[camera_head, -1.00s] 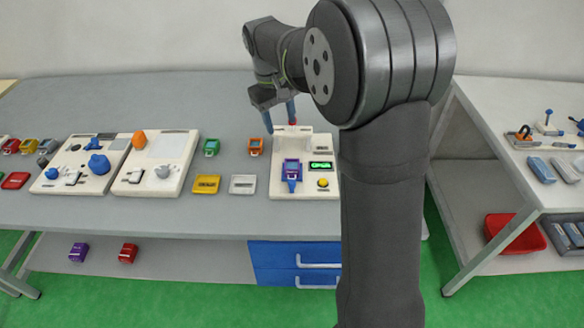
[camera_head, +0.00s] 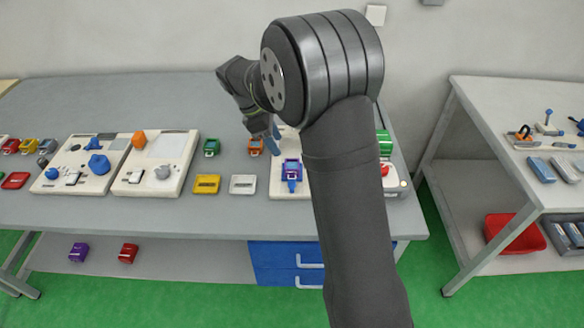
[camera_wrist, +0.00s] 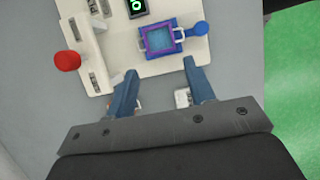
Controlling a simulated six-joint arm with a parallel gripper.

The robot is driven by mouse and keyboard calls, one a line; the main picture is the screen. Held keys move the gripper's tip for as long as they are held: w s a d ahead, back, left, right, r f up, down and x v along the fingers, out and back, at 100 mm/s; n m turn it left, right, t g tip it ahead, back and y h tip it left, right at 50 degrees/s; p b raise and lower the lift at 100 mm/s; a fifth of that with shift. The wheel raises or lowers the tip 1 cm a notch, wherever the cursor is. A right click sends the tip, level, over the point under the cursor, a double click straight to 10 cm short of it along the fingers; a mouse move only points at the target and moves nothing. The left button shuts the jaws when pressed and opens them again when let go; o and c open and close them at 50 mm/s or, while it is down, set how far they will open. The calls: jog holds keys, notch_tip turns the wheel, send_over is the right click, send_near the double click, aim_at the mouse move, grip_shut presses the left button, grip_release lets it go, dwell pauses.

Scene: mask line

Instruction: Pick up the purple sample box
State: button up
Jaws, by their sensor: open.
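A purple-rimmed sample box (camera_head: 292,168) with a teal inside sits in a blue holder on the cream test panel (camera_head: 283,191). In the wrist view the box (camera_wrist: 146,41) lies beyond my fingertips, roughly between their lines, with a blue tab (camera_wrist: 197,29) at its right. My gripper (camera_head: 273,143) is open and empty, behind the box in the head view; its two blue fingers (camera_wrist: 158,74) show apart in the wrist view. Another purple box (camera_head: 78,252) lies on the lower shelf at the left.
Yellow (camera_head: 206,184) and light grey (camera_head: 243,184) boxes lie left of the panel. My arm hides part of the panel's right side.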

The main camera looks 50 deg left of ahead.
jog(key=x, duration=0.9)
jog(key=shift+w+d+r, duration=0.1)
jog(key=shift+w+d, duration=0.15)
jog(key=shift+d, duration=0.05)
jog(key=shift+c, duration=0.2)
jog(key=c, duration=0.7)
jog(key=shift+o, duration=0.2)
jog(key=shift+r, duration=0.1)
